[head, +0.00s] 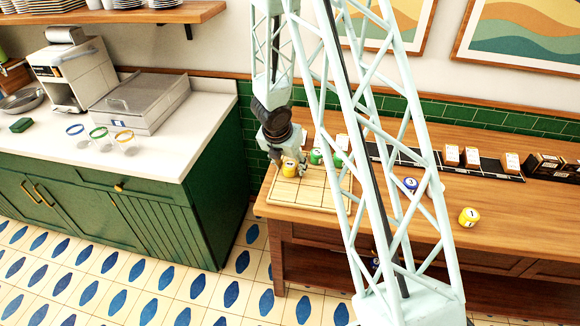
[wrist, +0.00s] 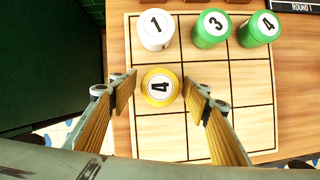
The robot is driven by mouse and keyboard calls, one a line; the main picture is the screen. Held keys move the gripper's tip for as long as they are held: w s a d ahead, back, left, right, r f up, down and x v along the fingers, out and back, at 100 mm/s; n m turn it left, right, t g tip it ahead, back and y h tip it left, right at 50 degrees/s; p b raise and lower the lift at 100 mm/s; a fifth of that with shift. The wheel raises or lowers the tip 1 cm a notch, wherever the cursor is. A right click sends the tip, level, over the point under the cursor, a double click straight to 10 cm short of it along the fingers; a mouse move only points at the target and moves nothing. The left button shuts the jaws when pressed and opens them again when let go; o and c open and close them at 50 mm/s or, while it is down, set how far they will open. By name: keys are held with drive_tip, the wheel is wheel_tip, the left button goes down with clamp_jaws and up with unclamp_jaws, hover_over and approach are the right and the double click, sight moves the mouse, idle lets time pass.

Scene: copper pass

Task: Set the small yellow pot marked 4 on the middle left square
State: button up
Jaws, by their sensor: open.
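The yellow pot marked 4 (wrist: 161,87) stands upright on the middle left square of the wooden grid board (wrist: 250,135) in the wrist view. In the head view the yellow pot (head: 290,168) is at the board's left part, just under my gripper. My gripper (wrist: 160,95) is open, with one finger on each side of the yellow pot and a visible gap at both sides. A white pot marked 1 (wrist: 156,30), a green pot marked 3 (wrist: 212,28) and a green pot marked 4 (wrist: 258,29) fill the far row.
The board's other middle-row squares and near row look empty. On the wooden counter (head: 440,236), a blue pot (head: 410,185) and another yellow pot (head: 468,217) stand right of the board. A dark rack with white-labelled items (head: 472,157) lies along the back. A green cabinet (head: 212,160) stands left.

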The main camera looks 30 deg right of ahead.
drive_tip(key=shift+r, duration=0.1)
drive_tip(key=p+v, duration=0.4)
drive_tip(key=v, duration=0.8)
idle(0.6)
drive_tip(key=s+a+r+m+h, duration=0.1)
drive_tip(key=s+r+m, duration=0.65)
drive_tip(key=r, duration=0.55)
drive_tip(key=s+r+m, duration=0.7)
drive_tip(key=s+r, duration=0.1)
drive_tip(key=r, duration=0.6)
drive_tip(key=s+a+r+m+y, duration=0.1)
drive_tip(key=s+a+r+m, duration=0.1)
drive_tip(key=s+a, duration=0.3)
drive_tip(key=s+a+r+m+t+y, duration=0.1)
drive_tip(key=s+a+m, duration=0.4)
drive_tip(key=s, duration=0.6)
drive_tip(key=s+a+r+m+y, duration=0.2)
drive_tip(key=s+a+r+m, duration=0.2)
drive_tip(key=s, duration=0.4)
drive_tip(key=shift+s+a+r+y, duration=0.3)
drive_tip(key=shift+a+r, duration=0.25)
drive_tip(key=shift+a, duration=0.1)
